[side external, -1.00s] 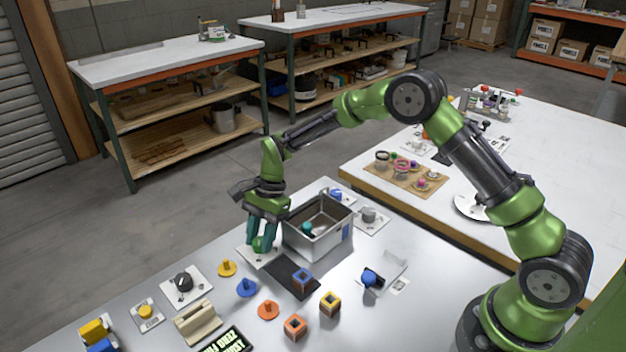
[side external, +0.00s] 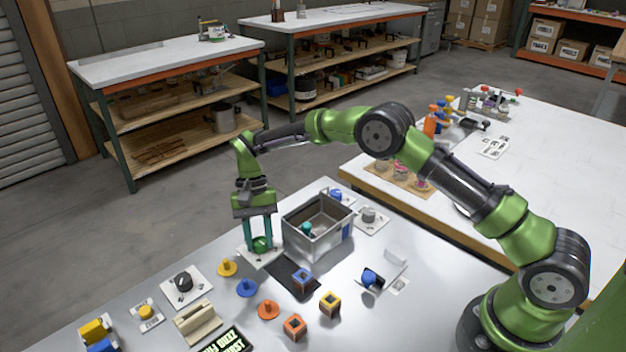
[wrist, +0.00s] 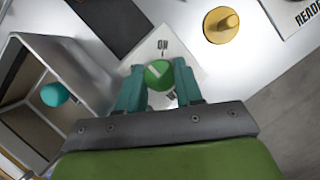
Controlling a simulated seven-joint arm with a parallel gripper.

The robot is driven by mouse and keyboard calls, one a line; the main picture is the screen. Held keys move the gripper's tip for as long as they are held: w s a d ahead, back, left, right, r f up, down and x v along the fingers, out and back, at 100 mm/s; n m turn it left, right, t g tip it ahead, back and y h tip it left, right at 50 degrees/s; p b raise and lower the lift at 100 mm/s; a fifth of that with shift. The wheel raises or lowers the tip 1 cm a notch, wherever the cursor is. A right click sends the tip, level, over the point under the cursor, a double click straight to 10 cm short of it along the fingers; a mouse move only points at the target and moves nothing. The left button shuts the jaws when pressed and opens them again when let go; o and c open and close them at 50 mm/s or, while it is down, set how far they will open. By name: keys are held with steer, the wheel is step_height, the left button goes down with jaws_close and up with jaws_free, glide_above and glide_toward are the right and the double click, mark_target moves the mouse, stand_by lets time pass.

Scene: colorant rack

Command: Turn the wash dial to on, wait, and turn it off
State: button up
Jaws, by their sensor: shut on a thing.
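The wash dial (wrist: 158,74) is a round green knob with a pale pointer mark, on a white plate (wrist: 190,50) printed with "ON" near one edge. In the side view the green dial (side external: 261,244) sits beside the grey metal bin. My gripper (side external: 260,243) points straight down over the plate, its two teal fingers on either side of the dial. In the wrist view my gripper (wrist: 159,88) is shut on the dial, one finger at each side. The pale mark runs slantwise across the dial; part of the plate's other lettering is hidden by the fingers.
The grey metal bin (side external: 325,246) with a teal object inside stands close to the right of my gripper. A dark mat (side external: 283,274), a yellow knobbed piece (side external: 227,267) and a blue one (side external: 247,287) lie nearby. A black dial (side external: 183,282) sits on another plate to the left.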

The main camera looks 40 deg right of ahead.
steer(key=n+h, duration=0.1)
steer(key=n, duration=0.3)
steer(key=shift+w+a+n+h, duration=0.1)
steer(key=shift+a+n+h, duration=0.05)
steer(key=shift+n+h, duration=0.2)
steer(key=shift+r+n+h, duration=0.1)
steer(key=shift+n+h, duration=0.65)
steer(key=shift+n, duration=1.1)
steer(key=o, duration=1)
steer(key=shift+o, duration=0.2)
step_height(320, 180, up, 10)
steer(key=w, duration=0.1)
steer(key=shift+a, duration=0.2)
